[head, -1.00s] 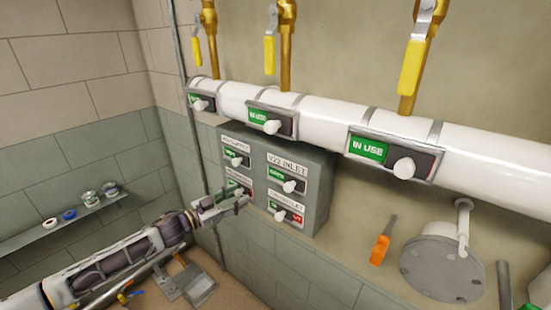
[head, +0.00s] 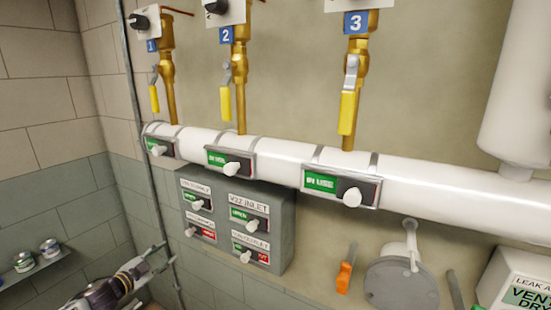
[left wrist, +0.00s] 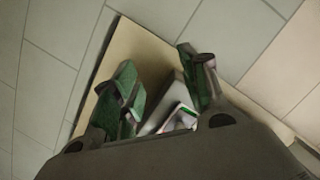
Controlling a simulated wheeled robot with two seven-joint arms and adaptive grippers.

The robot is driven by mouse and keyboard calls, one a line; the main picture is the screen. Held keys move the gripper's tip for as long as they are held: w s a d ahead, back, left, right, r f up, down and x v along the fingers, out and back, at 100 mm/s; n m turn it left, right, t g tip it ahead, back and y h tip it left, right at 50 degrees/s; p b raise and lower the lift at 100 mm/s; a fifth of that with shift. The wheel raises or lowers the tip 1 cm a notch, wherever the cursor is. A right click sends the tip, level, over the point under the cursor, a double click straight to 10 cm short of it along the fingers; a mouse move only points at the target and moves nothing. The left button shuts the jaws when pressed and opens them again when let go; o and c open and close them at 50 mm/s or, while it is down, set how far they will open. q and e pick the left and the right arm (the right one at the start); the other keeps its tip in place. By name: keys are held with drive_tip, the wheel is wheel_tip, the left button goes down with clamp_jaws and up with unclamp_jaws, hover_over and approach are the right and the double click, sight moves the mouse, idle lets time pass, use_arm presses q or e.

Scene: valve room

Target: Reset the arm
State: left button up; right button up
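My left gripper (head: 157,258) is at the lower left of the head view, left of the grey control box (head: 287,235) and apart from it. In the left wrist view its two green-padded fingers (left wrist: 160,72) are spread, with nothing clearly held. A pale object with a green stripe (left wrist: 178,115) shows between and beyond the fingers; I cannot tell what it is. My right gripper is in neither view.
The box carries several sliders; the lower-left slider (head: 192,231) shows red. Above runs a white pipe (head: 440,190) with green IN USE slider plates and yellow-handled valves (head: 347,112). A shelf with jars (head: 48,248) is at left. An orange handle (head: 344,277) hangs below.

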use_arm(q)
drive_tip(key=s+a+f+n+g+y, duration=0.25)
drive_tip(key=a+f+y, duration=0.45)
drive_tip(key=a+f, duration=1.15)
drive_tip(key=s+a+f+n+g+y, duration=0.1)
drive_tip(key=s+a+f+n+g, duration=0.1)
drive_tip(key=s+f, duration=0.65)
drive_tip(key=s+a+f+n+g+y, duration=0.15)
drive_tip(key=s+f, duration=0.45)
drive_tip(key=f, duration=0.6)
drive_tip(key=s+d+f+n+g+h, duration=0.1)
drive_tip(key=s+d+f+g, duration=0.2)
drive_tip(key=s+d+f, duration=0.5)
drive_tip(key=s+d+f+n+g+h, duration=0.15)
drive_tip(key=s+d+f, duration=0.25)
drive_tip(key=s+f, duration=0.75)
drive_tip(key=s+d+f+g+h, duration=0.1)
drive_tip(key=s+d+f, duration=0.1)
drive_tip(key=s+d, duration=0.9)
drive_tip(key=s+d+f+n+g+h, duration=0.1)
drive_tip(key=s+d+f+g, duration=0.1)
drive_tip(key=s+d, duration=0.9)
drive_tip(key=shift+s+d+f, duration=0.4)
drive_tip(key=shift+s+f, duration=0.05)
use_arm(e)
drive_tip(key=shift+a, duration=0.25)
